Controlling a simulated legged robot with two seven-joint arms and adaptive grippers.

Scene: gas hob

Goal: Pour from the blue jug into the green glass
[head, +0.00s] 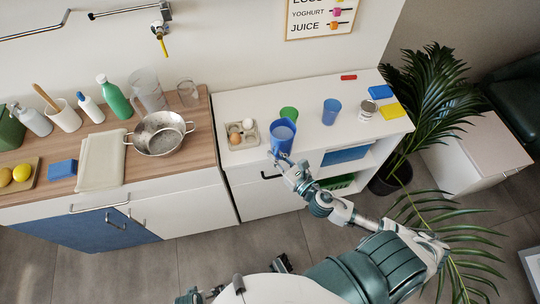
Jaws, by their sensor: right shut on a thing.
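The blue jug (283,136) is at the front edge of the white counter, its open top facing up toward the camera. My right gripper (280,158) is shut on the blue jug from the front, low on its near side. I cannot tell whether the jug touches the counter or is tilted a little. The green glass (289,113) stands upright just behind the jug, and its lower part is partly hidden by it. I cannot see its inside clearly.
An egg tray (243,135) stands just left of the jug. A blue cup (331,111) and a tin (366,110) stand to the right, with blue (380,92) and yellow (391,111) sponges beyond. A colander (160,134) sits on the wooden worktop. The counter's back is mostly clear.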

